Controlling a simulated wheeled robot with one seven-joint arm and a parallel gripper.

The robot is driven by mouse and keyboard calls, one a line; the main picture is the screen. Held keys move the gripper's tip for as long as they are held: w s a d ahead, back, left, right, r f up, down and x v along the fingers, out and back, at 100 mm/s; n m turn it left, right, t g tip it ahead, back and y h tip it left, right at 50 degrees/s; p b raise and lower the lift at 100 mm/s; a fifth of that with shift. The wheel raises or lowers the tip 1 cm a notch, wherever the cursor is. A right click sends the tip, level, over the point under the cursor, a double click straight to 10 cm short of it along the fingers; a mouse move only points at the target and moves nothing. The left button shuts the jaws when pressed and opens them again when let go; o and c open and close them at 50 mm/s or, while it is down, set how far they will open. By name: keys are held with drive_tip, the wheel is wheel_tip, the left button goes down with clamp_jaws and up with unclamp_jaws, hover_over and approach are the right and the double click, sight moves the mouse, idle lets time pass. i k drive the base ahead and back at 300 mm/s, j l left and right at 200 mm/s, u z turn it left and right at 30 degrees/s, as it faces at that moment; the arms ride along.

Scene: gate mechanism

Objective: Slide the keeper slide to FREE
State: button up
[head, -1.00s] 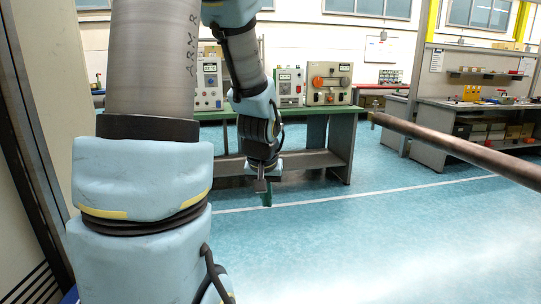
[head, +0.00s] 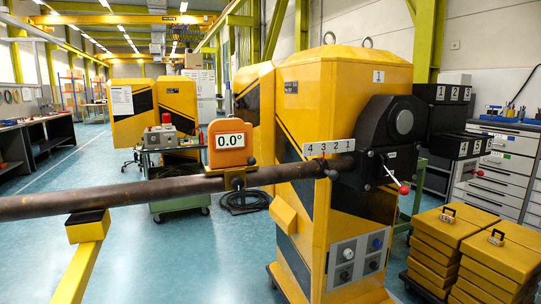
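In the head view, a yellow gate cabinet (head: 335,130) carries a black round housing (head: 395,140) on its right side. A lever (head: 397,178) with a red ball end sticks out low on the housing. A long brown boom (head: 130,193) runs from the housing to the left edge. A white plate (head: 328,147) marked 4 3 2 1 is above the boom. I cannot tell which part is the keeper slide, and no FREE mark is legible. My gripper is not in view.
A yellow post (head: 85,245) stands under the boom at left. A button panel (head: 360,258) is on the cabinet front. Yellow stacked boxes (head: 435,245) stand at right. The floor at left is clear.

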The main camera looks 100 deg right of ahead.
sight(480, 174)
drive_tip(key=k+l, duration=0.1)
drive_tip(key=k, duration=1.65)
drive_tip(key=k+z, duration=0.2)
drive_tip(key=z, duration=0.3)
drive_tip(key=k+l+z, duration=0.1)
drive_tip(key=z, duration=0.35)
drive_tip(key=k+l+z, duration=0.2)
drive_tip(key=z, duration=1.7)
